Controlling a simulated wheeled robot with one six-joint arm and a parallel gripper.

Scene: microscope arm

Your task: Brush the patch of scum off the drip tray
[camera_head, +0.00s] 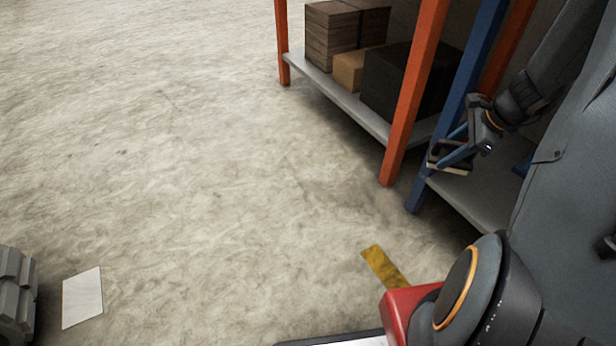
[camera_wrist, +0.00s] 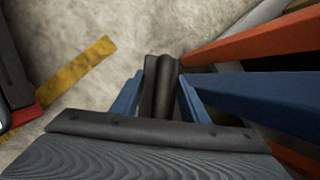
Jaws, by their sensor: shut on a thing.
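My gripper (camera_head: 452,160) hangs in front of the shelving at the right of the head view. In the wrist view, its blue fingers (camera_wrist: 160,95) are shut on a dark, grooved thing (camera_wrist: 161,78) that sticks out beyond them. I cannot tell whether this dark thing is a brush. I see no drip tray and no scum in either view.
A shelf rack with orange posts (camera_head: 412,90) and a blue post (camera_head: 460,95) stands close by my gripper. Its shelf holds brown boxes (camera_head: 333,38) and a black box (camera_head: 390,83). Yellow tape (camera_head: 384,266) marks the floor. The floor at left is mostly clear.

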